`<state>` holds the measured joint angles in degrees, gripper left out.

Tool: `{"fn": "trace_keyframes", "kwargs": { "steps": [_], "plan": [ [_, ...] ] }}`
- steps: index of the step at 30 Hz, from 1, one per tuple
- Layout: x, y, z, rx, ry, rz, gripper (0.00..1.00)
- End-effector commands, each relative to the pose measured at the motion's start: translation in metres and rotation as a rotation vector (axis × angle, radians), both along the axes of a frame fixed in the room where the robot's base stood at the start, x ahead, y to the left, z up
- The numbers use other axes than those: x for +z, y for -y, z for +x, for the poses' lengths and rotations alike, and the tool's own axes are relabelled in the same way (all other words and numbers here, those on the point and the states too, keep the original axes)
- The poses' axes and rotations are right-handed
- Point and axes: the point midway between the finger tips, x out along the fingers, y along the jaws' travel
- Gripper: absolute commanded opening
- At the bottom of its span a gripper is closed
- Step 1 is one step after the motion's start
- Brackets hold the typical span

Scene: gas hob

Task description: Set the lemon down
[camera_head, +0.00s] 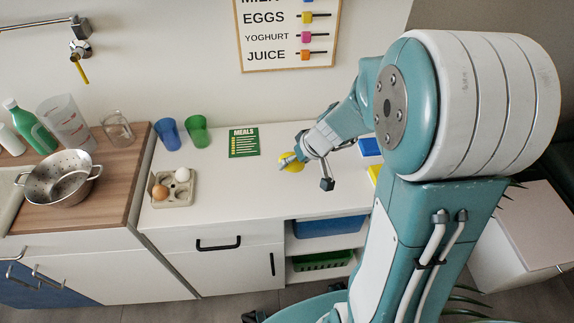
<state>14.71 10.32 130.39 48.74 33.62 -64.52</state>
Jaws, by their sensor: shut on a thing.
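The yellow lemon (291,165) is at the end of my arm, over the white counter (240,208). My gripper (288,161) is shut on the lemon, and its fingers cover part of it. The lemon is close to the counter surface, but I cannot tell from this view whether it touches it. The lemon is to the right of and a little below the green meals booklet.
The green meals booklet (244,142), an egg tray (174,189) with two eggs, a blue cup (168,134) and a green cup (197,131) stand on the counter. Blue and yellow items sit behind my arm. The counter's front middle is clear.

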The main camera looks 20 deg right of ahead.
Motion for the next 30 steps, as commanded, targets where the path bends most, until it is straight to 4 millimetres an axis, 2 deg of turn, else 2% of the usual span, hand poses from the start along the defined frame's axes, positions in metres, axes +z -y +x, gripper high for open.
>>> {"fn": "trace_keyframes", "kwargs": {
  "steps": [3, 13, 20, 25, 30],
  "plan": [
    [-0.011, 0.002, 0.022, 0.001, -0.002, 0.001, 0.39],
    [-0.056, 0.006, 0.06, 0.0, -0.001, 0.001, 0.39],
    [-0.073, 0.008, 0.073, 0.001, -0.001, 0.001, 0.39],
    [-0.097, 0.008, 0.071, 0.0, -0.002, 0.002, 0.39],
    [-0.1, 0.008, 0.072, 0.001, 0.001, 0.0, 0.39]
  ]
}}
